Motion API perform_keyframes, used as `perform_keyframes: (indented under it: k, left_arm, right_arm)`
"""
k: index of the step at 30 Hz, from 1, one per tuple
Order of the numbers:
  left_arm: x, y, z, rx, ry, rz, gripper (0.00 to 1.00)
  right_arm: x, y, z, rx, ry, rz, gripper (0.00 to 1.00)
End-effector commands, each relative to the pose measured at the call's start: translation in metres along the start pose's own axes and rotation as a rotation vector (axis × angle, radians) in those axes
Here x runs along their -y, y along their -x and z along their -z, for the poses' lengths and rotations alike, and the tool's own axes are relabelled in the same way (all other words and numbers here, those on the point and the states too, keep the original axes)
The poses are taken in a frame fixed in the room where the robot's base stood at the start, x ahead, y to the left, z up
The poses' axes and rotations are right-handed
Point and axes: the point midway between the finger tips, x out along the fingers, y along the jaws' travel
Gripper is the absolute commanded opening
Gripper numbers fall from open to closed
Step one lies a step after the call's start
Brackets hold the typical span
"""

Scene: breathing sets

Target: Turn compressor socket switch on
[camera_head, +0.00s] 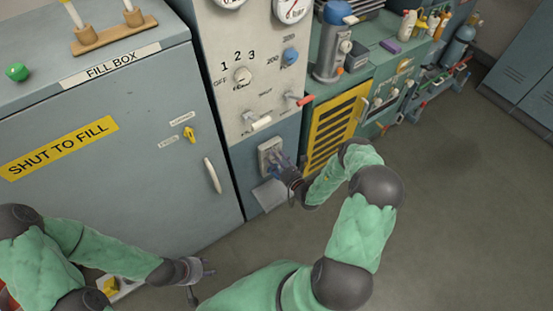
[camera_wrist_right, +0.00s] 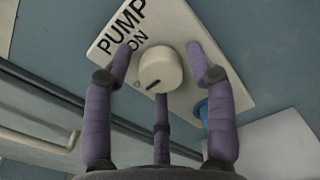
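A pale plate (camera_wrist_right: 112,42) marked PUMP and ON carries a round cream knob (camera_wrist_right: 160,66) with a dark mark near its lower edge. In the head view the plate (camera_head: 265,147) sits low on the blue-grey panel, partly hidden by my right gripper (camera_head: 283,163). In the right wrist view my right gripper (camera_wrist_right: 160,58) is open. Two purple fingers stand either side of the knob with gaps, and a third is just below it. A blue part (camera_wrist_right: 202,112) shows behind one finger. My left gripper (camera_head: 208,271) is open and empty, low over the floor.
The fill box cabinet (camera_head: 110,200) with a white handle (camera_head: 212,175) stands left of the panel. A yellow grille (camera_head: 335,125) and a workbench (camera_head: 385,62) are to the right. A pale flap (camera_head: 271,194) is below the plate. The floor (camera_head: 455,200) at right is clear.

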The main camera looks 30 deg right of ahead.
Motion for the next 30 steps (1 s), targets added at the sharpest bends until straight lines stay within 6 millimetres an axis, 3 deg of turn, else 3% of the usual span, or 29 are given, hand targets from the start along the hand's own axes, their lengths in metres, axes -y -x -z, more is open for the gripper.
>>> perform_keyframes:
  k: [1, 3, 4, 17, 30]
  left_arm:
    - [0.0, 0.0, 0.0, 0.0, 0.0, 0.0, 0.4]
    - [0.0, 0.0, 0.0, 0.0, 0.0, 0.0, 0.4]
    - [0.0, 0.0, 0.0, 0.0, 0.0, 0.0, 0.4]
    - [-0.0004, 0.0011, 0.0, 0.0, 0.0, 0.0, 0.4]
    - [-0.0022, 0.0063, -0.0003, 0.0, 0.0, 0.0, 0.4]
  right_arm:
    - [0.0, 0.0002, 0.0001, 0.0, 0.0, 0.0, 0.33]
    - [0.0, 0.0002, 0.0, 0.0, 0.0, 0.0, 0.13]
    - [0.0001, 0.0001, -0.0001, 0.0, 0.0, 0.0, 0.08]
    - [0.0007, -0.0005, -0.0016, 0.004, -0.047, -0.001, 0.08]
    - [0.0016, -0.0006, -0.0022, 0.004, -0.381, -0.001, 0.08]
